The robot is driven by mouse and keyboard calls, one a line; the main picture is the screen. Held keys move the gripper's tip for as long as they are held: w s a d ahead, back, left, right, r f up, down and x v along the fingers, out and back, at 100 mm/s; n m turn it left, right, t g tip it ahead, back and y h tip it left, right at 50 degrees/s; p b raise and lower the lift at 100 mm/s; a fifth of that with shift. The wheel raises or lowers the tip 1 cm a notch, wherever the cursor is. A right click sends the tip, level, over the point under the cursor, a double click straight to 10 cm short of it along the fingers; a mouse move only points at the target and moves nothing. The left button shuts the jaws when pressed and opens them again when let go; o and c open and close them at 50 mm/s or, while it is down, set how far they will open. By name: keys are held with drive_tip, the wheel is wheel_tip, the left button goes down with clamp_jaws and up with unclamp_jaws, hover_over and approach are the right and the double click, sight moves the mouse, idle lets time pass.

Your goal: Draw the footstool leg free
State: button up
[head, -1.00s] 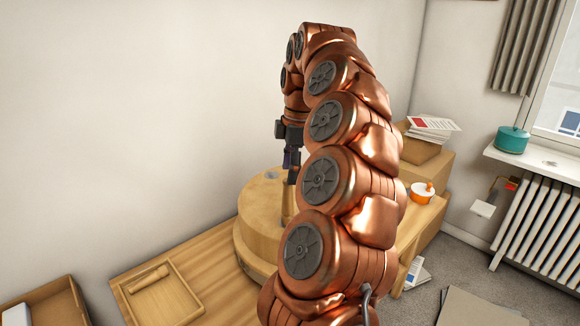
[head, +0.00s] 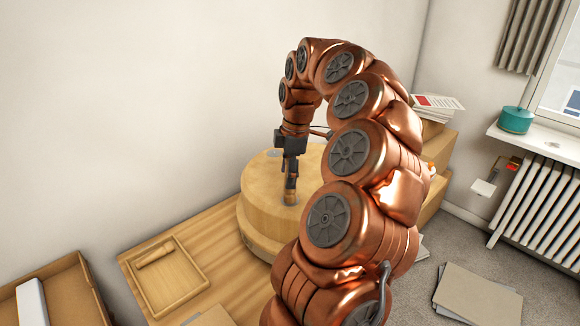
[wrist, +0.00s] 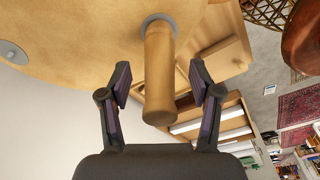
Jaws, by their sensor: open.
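The footstool (head: 262,180) is a round, thick wooden piece on the wooden bench, with its flat face up. A short wooden leg (wrist: 158,75) stands out of a grey ring on that face; it also shows in the head view (head: 290,193). My gripper (wrist: 160,82) is open, with one finger on each side of the leg. In the wrist view a gap shows between the leg and each finger. In the head view my gripper (head: 290,175) is above the footstool, pointing down over the leg.
A shallow wooden tray (head: 190,296) with a loose turned wooden piece (head: 153,252) lies left of the footstool. An open cardboard box (head: 88,290) is at the far left. A grey socket (wrist: 12,52) shows on the footstool. Flat cardboard (head: 478,297) lies on the floor at right.

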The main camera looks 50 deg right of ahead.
clamp_jaws()
idle(1.0)
